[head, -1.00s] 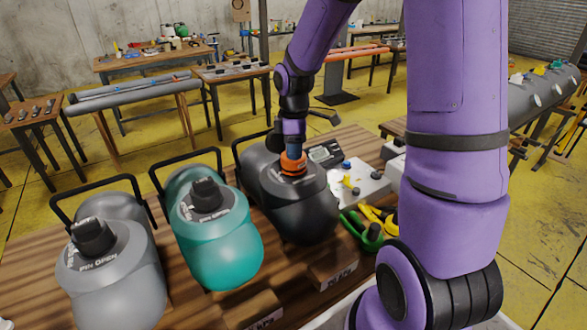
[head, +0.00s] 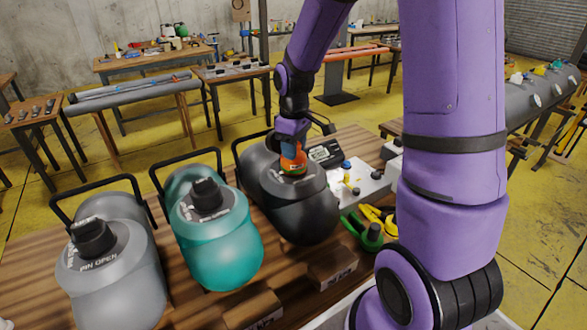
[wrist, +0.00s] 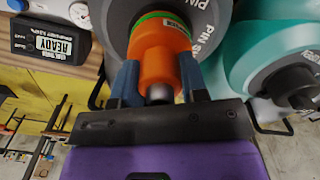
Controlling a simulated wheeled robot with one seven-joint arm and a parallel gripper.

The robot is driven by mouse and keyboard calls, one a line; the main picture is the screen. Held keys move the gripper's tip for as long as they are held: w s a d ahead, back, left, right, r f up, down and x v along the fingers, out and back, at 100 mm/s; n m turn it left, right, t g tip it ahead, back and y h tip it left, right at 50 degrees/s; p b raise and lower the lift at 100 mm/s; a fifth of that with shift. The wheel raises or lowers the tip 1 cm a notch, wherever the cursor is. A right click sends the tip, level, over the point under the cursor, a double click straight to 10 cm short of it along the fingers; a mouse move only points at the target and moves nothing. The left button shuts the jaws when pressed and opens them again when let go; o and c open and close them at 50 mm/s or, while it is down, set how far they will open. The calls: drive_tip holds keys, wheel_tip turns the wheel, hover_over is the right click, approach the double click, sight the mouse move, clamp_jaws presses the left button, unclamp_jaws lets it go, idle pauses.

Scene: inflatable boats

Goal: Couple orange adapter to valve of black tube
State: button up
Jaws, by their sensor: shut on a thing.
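The black tube (head: 300,210) lies on the wooden bench, right of the teal tube. The orange adapter (head: 293,160) stands over the valve on its top, leaning slightly in the head view. In the wrist view, the adapter (wrist: 163,58) has a green band (wrist: 160,18) at its far end, against the valve's grey labelled disc (wrist: 200,25). The valve itself is hidden behind the adapter. My gripper (head: 291,146) is above the tube. Its blue fingers (wrist: 159,80) are shut on the adapter from both sides. I cannot tell whether the adapter is locked on.
The teal tube (head: 220,248) and grey tube (head: 112,280), with black-capped valves, stand to the left. A gauge reading READY (wrist: 52,43) lies beside the black tube. A white board (head: 362,185) and green and yellow tools (head: 370,228) are on the right.

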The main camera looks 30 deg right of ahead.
drive_tip(key=o, duration=1)
drive_tip(key=shift+r, duration=0.1)
wheel_tip(320, 180, up, 11)
drive_tip(key=shift+f, duration=0.2)
